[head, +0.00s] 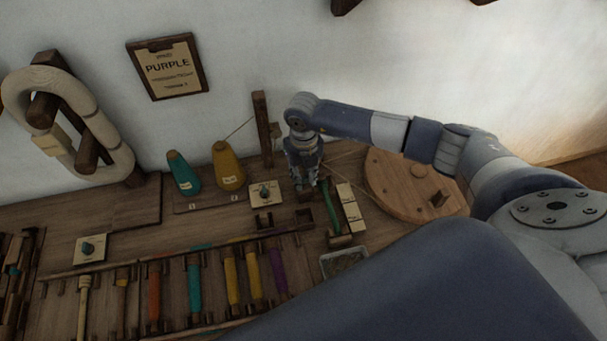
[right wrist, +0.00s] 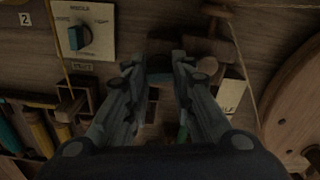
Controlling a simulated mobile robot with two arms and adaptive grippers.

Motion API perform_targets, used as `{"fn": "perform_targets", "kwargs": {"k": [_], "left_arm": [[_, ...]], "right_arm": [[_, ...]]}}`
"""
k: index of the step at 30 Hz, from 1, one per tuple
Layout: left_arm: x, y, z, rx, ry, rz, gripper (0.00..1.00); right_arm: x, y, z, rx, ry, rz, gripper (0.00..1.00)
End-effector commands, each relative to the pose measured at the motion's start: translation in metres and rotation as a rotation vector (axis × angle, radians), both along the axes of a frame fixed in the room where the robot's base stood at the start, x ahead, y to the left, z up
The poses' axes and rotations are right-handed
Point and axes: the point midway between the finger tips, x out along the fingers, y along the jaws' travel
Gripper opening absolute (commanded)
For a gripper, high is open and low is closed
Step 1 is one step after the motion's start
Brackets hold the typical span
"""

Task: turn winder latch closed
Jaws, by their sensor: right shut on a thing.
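My right gripper (head: 306,184) reaches down to the bench beside the winder post. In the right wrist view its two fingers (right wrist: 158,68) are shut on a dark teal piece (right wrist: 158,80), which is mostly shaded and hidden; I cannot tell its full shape. A pale plate (right wrist: 102,22) with a teal knob (right wrist: 78,38) lies left of the fingers, apart from them; its lettering is too small to read surely. The same plate (head: 257,199) shows in the head view, left of the gripper. I cannot tell which piece is the winder latch. My left gripper is out of view.
Teal (head: 183,173) and yellow (head: 228,165) yarn cones stand to the left. A round wooden disc (head: 400,190) lies to the right. A rack of coloured bobbins (head: 194,285) runs along the front. A green-handled tool (head: 329,207) and a small tray (head: 344,262) lie near the gripper.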

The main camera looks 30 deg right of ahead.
Motion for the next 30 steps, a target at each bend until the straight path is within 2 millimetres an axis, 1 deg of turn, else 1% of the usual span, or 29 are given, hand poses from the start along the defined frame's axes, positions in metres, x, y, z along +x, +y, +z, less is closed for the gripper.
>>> {"fn": "perform_targets", "kwargs": {"k": [6,12,28,29,30], "left_arm": [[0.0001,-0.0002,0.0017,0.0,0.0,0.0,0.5],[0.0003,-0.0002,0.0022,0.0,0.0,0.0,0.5],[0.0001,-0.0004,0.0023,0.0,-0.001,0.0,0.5],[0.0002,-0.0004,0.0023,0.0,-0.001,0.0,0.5],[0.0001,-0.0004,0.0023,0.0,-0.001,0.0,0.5]], "right_arm": [[0.0007,-0.0002,0.0008,0.0,-0.001,-0.121,0.0],[0.0008,-0.0002,0.0008,0.0,-0.001,-0.182,0.0],[0.001,-0.0003,0.0008,0.0,-0.002,-0.206,0.0],[0.001,-0.0003,0.0008,0.0,-0.002,-0.206,0.25],[0.001,-0.0003,0.0008,0.0,-0.002,-0.206,0.34]]}}
